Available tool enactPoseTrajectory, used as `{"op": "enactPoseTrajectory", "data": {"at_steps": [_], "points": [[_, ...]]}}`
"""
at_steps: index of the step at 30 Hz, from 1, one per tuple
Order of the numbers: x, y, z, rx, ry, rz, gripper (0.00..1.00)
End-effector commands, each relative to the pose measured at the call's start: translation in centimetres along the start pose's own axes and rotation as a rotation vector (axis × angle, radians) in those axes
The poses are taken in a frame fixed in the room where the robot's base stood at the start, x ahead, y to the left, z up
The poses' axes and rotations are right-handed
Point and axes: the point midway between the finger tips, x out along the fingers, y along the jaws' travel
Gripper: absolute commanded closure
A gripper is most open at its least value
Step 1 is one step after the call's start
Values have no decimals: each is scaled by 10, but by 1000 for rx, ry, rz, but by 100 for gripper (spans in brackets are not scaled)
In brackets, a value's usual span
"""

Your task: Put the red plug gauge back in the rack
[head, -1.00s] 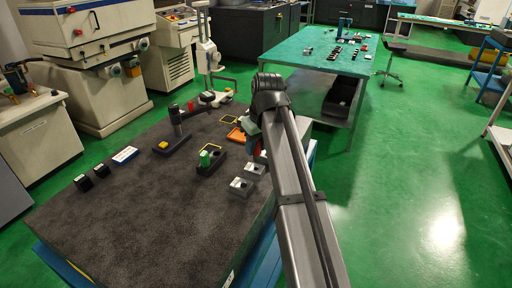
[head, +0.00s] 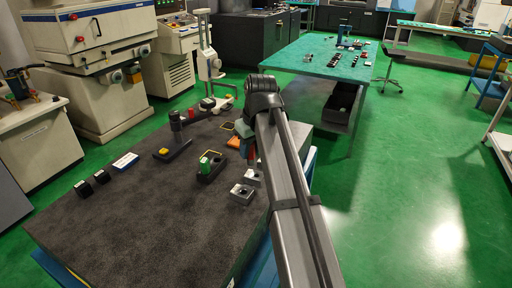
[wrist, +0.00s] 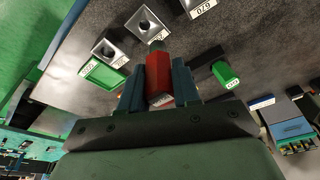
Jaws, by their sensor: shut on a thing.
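The red plug gauge (wrist: 158,72) is gripped between the two fingers of my gripper (wrist: 158,88) in the wrist view. In the head view my gripper (head: 247,138) is at the right side of the dark table, mostly hidden behind my arm, with a bit of the red gauge (head: 250,152) showing. The dark rack (head: 212,173) stands on the table to the left of my gripper, with a green plug gauge (head: 207,164) upright in it. The green gauge (wrist: 224,74) also shows in the wrist view, right of my gripper. The gauge's lower end is hard to make out.
Two grey metal blocks with holes (head: 242,194) stand near the rack at the table's right edge. A dark stand with a yellow button (head: 164,151) is left of the rack. The front left of the table (head: 120,220) is clear.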

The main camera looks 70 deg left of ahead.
Motion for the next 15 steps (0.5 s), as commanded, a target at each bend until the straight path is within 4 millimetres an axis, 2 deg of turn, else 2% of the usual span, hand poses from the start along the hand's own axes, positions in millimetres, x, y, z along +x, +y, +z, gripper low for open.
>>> {"op": "enactPoseTrajectory", "data": {"at_steps": [3, 8, 12, 15], "points": [[6, -28, -21, -41, -4, -11, 100], [11, -56, -72, -92, -11, -20, 100], [13, -58, -112, -87, -11, -13, 100], [12, -52, -127, -59, -8, -5, 100]]}}
